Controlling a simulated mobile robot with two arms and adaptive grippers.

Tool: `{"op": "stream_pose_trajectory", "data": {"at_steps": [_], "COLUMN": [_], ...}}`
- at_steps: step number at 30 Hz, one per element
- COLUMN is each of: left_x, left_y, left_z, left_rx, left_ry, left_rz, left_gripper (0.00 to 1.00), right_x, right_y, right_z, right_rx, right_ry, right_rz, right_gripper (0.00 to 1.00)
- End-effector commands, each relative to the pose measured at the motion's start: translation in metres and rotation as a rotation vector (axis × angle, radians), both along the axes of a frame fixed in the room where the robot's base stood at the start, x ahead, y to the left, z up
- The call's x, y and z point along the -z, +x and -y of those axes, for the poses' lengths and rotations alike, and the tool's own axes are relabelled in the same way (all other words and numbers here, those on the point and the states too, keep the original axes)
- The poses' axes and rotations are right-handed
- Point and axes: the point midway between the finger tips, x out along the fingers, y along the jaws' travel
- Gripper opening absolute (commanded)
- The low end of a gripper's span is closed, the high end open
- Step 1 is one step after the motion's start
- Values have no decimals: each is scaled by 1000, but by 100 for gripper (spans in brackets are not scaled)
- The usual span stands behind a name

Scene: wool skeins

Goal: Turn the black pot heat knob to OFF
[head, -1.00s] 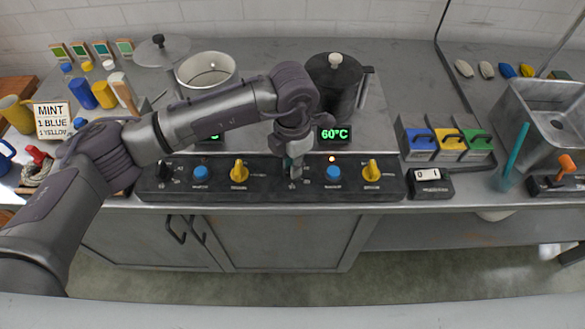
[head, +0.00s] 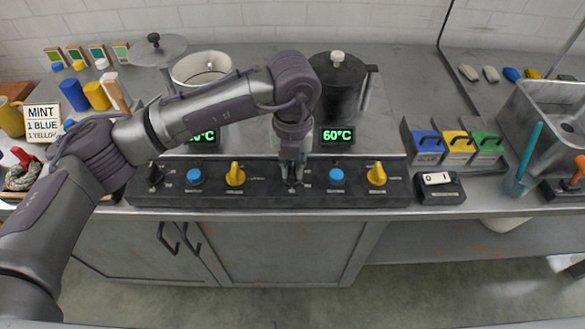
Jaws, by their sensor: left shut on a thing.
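The black pot (head: 338,85) stands on the counter behind the control panel (head: 225,198), with a green 60°C display (head: 338,135) in front of it. My left gripper (head: 292,181) points down at the panel, left of the right-hand blue knob (head: 336,176) and yellow knob (head: 377,174). It is shut on the black pot heat knob, which the fingers mostly hide. I cannot read the knob's setting. A similar dark knob (head: 155,174) shows at the panel's left end. My right gripper is not in view.
An open metal pot (head: 201,70) stands behind my left arm. A MINT card (head: 43,122) stands at left.

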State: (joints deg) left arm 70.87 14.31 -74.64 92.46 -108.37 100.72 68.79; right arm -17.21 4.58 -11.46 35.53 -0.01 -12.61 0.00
Motion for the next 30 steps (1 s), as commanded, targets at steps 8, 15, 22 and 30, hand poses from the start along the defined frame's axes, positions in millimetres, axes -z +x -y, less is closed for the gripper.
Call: {"op": "stream_pose_trajectory", "data": {"at_steps": [8, 15, 22, 30], "left_x": [0, -1, -1, 0], "left_y": [0, 0, 0, 0], "left_z": [0, 0, 0, 0], "left_rx": [-88, -107, -107, -106], "left_ry": [0, 0, -1, -1], "left_rz": [2, 1, 1, 1], "left_gripper": [0, 0, 0, 40], "right_x": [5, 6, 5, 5], "right_y": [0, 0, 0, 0], "right_z": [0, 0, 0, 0], "right_rx": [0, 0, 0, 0], "right_ry": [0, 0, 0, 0], "right_rz": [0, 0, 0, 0], "right_gripper": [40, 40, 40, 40]}}
